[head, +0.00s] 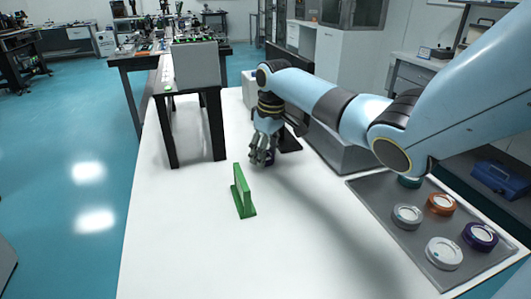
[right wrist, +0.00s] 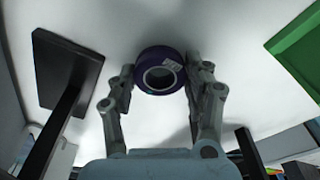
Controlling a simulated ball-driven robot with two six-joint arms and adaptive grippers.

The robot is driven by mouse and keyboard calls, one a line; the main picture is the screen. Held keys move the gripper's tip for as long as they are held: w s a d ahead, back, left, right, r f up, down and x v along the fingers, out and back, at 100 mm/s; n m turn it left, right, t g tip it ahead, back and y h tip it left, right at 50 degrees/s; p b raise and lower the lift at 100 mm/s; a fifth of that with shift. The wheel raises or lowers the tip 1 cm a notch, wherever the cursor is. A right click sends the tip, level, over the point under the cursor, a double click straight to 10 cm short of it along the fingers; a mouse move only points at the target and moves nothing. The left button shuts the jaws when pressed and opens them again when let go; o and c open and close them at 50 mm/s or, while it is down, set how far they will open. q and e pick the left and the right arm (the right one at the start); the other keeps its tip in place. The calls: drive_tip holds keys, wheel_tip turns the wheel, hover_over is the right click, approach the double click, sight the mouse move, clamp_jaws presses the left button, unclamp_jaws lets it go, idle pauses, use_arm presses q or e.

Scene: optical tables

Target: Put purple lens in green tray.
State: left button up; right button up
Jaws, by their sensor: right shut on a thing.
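My right gripper (head: 263,157) reaches down over the white table, just beyond a green piece (head: 243,192). In the right wrist view its two fingers (right wrist: 160,88) are shut on a purple lens (right wrist: 148,58), a ring with a pale label, one finger on each side. In the head view the fingers mostly hide this lens; I cannot tell whether it touches the table. The green piece has an upright plate on a flat base; its edge also shows at the right of the wrist view (right wrist: 299,45). I see no other green tray. My left gripper is out of view.
A grey tray (head: 372,208) at the right holds several lenses, including another purple one (head: 480,236). A black stand base (head: 289,142) is close beside my right gripper. A black-legged stand (head: 215,130) is at the left. The front of the table is clear.

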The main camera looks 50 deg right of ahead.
drive_tip(key=o, duration=1.3)
drive_tip(key=shift+f, duration=0.1)
